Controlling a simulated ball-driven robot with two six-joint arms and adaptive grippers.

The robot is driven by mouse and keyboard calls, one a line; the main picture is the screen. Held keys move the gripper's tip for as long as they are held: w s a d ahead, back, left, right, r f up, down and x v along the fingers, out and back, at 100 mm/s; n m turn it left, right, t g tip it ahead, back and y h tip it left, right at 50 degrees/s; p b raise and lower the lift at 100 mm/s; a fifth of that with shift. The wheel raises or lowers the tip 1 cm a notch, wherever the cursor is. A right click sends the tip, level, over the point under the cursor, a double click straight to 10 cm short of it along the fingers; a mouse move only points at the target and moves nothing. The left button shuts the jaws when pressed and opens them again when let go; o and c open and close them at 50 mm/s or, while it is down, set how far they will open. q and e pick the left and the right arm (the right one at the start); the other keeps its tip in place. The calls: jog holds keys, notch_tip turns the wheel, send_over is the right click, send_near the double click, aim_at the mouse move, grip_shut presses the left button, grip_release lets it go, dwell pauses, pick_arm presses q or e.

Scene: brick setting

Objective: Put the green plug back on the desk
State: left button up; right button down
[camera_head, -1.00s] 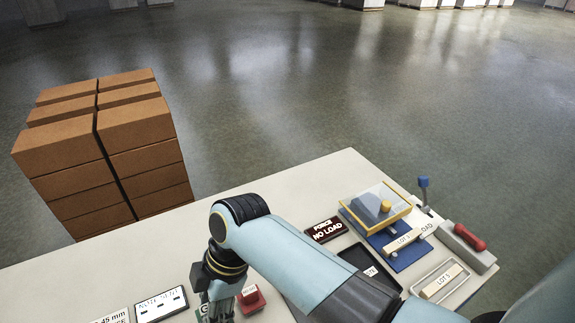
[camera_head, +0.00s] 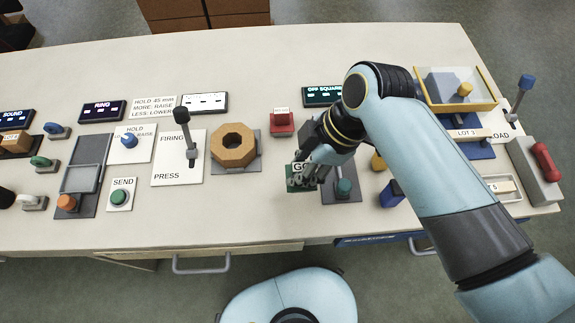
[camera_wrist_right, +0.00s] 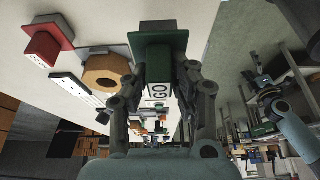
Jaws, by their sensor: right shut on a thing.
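The green plug (camera_head: 291,184), a block with a wider flange and a GO label, is near the desk's front edge in the head view. My right gripper (camera_head: 307,180) is shut on it, partly covering it. In the right wrist view the green plug (camera_wrist_right: 160,43) sits between the fingertips of my right gripper (camera_wrist_right: 163,72). The pale desk (camera_head: 250,205) lies under it; I cannot tell whether the plug touches the surface. A dark gripper (camera_wrist_right: 263,92) on a light blue arm, apparently my left, hangs off the desk in the wrist view; its jaws are unclear.
A grey plate with a teal-green knob (camera_head: 344,186) stands just right of the plug. A red block (camera_head: 282,123) is behind it. An orange octagonal ring (camera_head: 233,146) and a lever (camera_head: 183,124) stand to the left. Bare desk lies between the ring and the plug.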

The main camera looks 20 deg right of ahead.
aim_at(286, 168)
jog(key=w+f, duration=0.1)
jog(key=f, duration=0.1)
jog(key=w+a+f, duration=0.1)
jog(key=f, duration=0.1)
jog(key=w+f, duration=0.2)
jog(key=shift+a+f, duration=0.2)
jog(key=shift+a, duration=0.1)
pick_arm(q)
jog(key=shift+s+d+f, duration=0.2)
jog(key=shift+s, duration=0.2)
jog(key=shift+s+d+f, duration=0.15)
jog(key=shift+s+d, duration=0.05)
jog(key=shift+s, duration=0.15)
pick_arm(e)
jog(key=shift+f, duration=0.15)
pick_arm(q)
jog(key=shift+s, duration=0.1)
pick_arm(e)
jog(key=c, duration=1.1)
grip_release()
jog(key=shift+f, duration=0.1)
jog(key=shift+r, duration=0.25)
pick_arm(q)
jog(key=shift+s+r+p, duration=0.1)
jog(key=shift+r+p, duration=0.25)
jog(key=shift+r, duration=0.2)
pick_arm(e)
jog(key=v, duration=1.1)
jog(key=shift+r, duration=0.4)
